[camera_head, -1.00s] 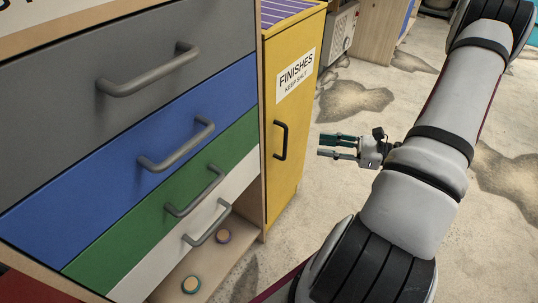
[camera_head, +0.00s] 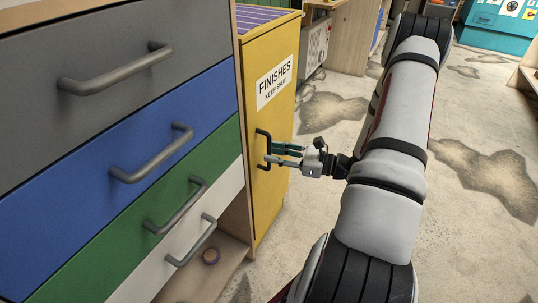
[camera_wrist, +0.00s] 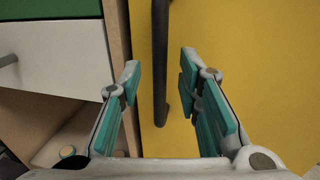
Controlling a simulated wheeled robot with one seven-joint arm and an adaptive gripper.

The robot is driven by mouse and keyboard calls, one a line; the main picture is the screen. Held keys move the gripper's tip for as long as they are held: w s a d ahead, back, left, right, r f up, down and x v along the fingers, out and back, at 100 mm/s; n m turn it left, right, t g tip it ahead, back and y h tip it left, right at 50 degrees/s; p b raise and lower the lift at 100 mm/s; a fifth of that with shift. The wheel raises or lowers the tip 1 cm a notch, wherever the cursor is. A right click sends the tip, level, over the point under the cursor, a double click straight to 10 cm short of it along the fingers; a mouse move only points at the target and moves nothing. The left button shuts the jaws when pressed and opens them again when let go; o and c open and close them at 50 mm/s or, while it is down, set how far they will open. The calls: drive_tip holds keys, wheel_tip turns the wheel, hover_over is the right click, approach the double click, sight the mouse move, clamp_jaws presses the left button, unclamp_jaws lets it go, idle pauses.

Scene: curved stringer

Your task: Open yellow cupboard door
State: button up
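The yellow cupboard door (camera_head: 272,190) bears a white label reading "FINISHES KEEP SHUT" and looks shut. Its black vertical handle (camera_head: 262,150) is on the door's left side. My gripper (camera_head: 278,154) is at the handle's lower part in the head view. The fingers are apart, and a gap shows on both sides of the handle.
A drawer unit with grey, blue (camera_head: 125,160), green and white fronts and protruding handles stands left of the cupboard. Stained floor (camera_head: 330,110) is clear right of the cupboard, beyond my arm.

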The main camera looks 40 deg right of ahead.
drive_tip(key=shift+x, duration=1.05)
clamp_jaws()
drive_tip(key=shift+s, duration=0.1)
